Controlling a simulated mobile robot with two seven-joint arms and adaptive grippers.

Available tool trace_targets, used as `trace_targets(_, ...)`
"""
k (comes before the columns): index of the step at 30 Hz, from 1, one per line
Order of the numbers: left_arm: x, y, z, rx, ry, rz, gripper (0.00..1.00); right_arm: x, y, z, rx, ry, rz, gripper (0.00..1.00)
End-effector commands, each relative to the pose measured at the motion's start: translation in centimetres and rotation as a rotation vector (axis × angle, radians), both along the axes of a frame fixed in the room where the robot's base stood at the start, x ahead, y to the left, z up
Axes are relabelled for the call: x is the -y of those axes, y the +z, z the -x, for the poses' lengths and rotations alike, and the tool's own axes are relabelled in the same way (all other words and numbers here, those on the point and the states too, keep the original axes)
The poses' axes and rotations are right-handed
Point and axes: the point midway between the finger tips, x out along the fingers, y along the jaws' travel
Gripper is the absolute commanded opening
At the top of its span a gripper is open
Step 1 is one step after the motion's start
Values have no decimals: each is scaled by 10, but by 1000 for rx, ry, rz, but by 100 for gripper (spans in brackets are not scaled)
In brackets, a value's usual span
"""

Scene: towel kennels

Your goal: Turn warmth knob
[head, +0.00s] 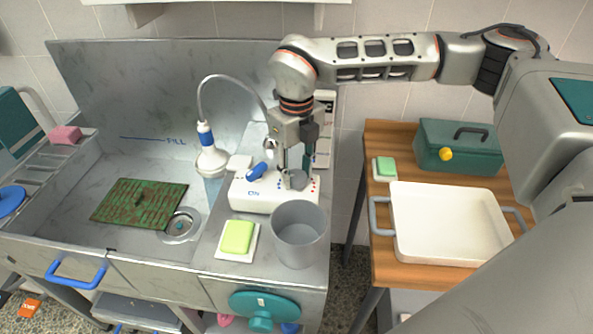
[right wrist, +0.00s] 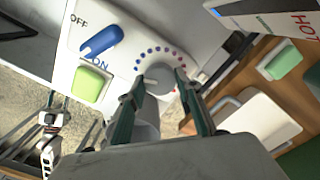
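The warmth knob (head: 295,181) is a round grey dial on the top of a white control box (head: 262,194). In the right wrist view the knob (right wrist: 159,79) has a pale pointer and an arc of dots running from blue to red. My right gripper (head: 296,168) points down over the knob. In the right wrist view its two dark green fingers (right wrist: 160,82) stand apart, one on each side of the knob. I cannot tell whether they touch it. My left gripper is not seen in the head view.
A blue switch (right wrist: 101,41) between OFF and ON sits beside the knob. A grey cup (head: 299,235) and a green sponge (head: 237,237) stand in front of the box. A white tray (head: 448,225) lies on the right table.

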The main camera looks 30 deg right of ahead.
Motion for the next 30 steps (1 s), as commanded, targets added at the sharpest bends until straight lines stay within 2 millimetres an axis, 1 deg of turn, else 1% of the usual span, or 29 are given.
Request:
trace_targets(8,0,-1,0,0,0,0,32,0,0,0,0,-4,0,12)
trace_targets(14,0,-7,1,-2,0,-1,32,0,-1,0,0,-53,0,12)
trace_targets(20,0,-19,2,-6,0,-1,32,0,-2,0,0,-176,-1,12)
trace_targets(30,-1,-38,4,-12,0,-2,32,0,-2,0,-1,-489,-1,12)
